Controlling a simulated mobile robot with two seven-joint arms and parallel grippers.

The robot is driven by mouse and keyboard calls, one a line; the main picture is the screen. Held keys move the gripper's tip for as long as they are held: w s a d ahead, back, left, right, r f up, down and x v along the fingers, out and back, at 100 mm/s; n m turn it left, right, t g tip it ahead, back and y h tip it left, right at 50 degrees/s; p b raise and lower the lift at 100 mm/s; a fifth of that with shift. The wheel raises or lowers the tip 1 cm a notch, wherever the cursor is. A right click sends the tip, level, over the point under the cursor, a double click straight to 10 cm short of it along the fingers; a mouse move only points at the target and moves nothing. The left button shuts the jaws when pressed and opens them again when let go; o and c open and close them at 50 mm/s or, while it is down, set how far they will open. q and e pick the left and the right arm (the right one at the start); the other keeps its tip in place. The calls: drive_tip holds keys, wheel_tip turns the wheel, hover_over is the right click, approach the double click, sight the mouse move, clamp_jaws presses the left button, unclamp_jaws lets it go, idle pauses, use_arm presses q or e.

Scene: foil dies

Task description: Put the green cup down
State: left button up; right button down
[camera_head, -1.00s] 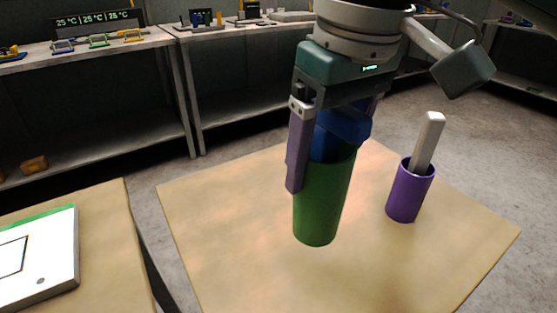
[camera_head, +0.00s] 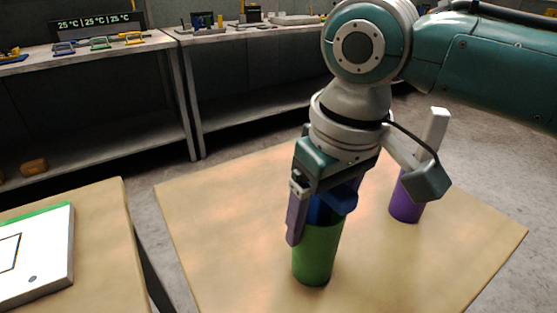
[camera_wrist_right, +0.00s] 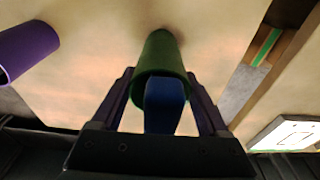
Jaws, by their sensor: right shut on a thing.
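The green cup (camera_head: 316,256) is upright at the front middle of the wooden table (camera_head: 225,215). A blue thing (camera_head: 335,203) sticks up out of its mouth. My right gripper (camera_head: 322,222) comes from above and is shut on the green cup, with its fingers on either side of the upper part. In the right wrist view the cup (camera_wrist_right: 158,52) lies between the two fingers (camera_wrist_right: 162,98), with the blue thing (camera_wrist_right: 165,105) in it. I cannot tell whether the cup's base touches the table. My left gripper is not in view.
A purple cup (camera_head: 404,205) with a pale grey bar (camera_head: 435,128) in it stands to the right, behind my right gripper. A second table (camera_head: 105,230) at the left bears a white board (camera_head: 45,262). The table left of the green cup is clear.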

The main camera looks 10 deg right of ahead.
unclamp_jaws()
drive_tip(key=shift+f, duration=0.1)
use_arm(q)
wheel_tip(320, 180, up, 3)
drive_tip(key=p, duration=0.2)
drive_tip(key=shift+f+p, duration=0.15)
drive_tip(key=shift+p, duration=0.2)
use_arm(e)
drive_tip(key=r, duration=0.4)
drive_tip(key=s+r, duration=0.1)
drive_tip(key=r, duration=0.7)
drive_tip(key=shift+s+d+r, duration=0.15)
drive_tip(key=shift+s+d, duration=0.15)
